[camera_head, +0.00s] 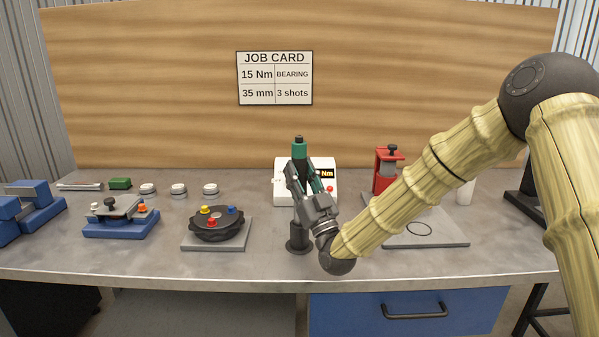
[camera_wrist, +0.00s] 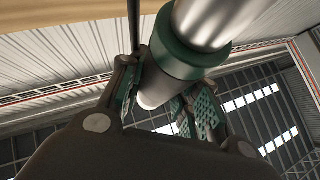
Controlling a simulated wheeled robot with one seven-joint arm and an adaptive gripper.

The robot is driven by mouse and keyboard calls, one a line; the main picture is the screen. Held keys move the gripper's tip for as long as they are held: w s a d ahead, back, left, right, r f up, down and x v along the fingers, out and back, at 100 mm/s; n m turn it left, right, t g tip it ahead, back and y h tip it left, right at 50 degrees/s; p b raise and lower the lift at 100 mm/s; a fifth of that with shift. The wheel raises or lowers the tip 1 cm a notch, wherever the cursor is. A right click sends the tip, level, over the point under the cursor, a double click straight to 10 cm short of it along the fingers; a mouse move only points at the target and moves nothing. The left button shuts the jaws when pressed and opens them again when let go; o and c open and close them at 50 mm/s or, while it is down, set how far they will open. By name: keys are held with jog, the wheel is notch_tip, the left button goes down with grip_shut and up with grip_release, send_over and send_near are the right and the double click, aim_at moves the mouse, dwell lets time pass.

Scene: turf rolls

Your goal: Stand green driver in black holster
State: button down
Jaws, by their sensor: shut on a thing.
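The green driver (camera_head: 299,151) stands roughly upright in the head view, with a black top end. My gripper (camera_head: 299,172) is shut on it from the front. In the wrist view the driver shows as a silver body with a dark green collar (camera_wrist: 171,52), between the green-padded fingers (camera_wrist: 165,100). The black holster (camera_head: 298,240) stands on the bench directly below the gripper, with a round base. The driver's lower part is hidden behind my gripper, so I cannot tell whether it is inside the holster.
A white box with a display (camera_head: 325,172) stands behind the gripper. A red press (camera_head: 382,172) is on the right, beside a grey plate (camera_head: 447,238). A black round fixture with coloured knobs (camera_head: 217,226) is on the left, near a blue fixture (camera_head: 120,223).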

jog(key=shift+f+b, duration=1.2)
jog(key=shift+f, duration=0.45)
jog(key=c, duration=1)
grip_release()
jog(key=shift+o, duration=0.2)
jog(key=shift+f, duration=0.1)
jog(key=v, duration=0.7)
jog(key=shift+s, duration=0.2)
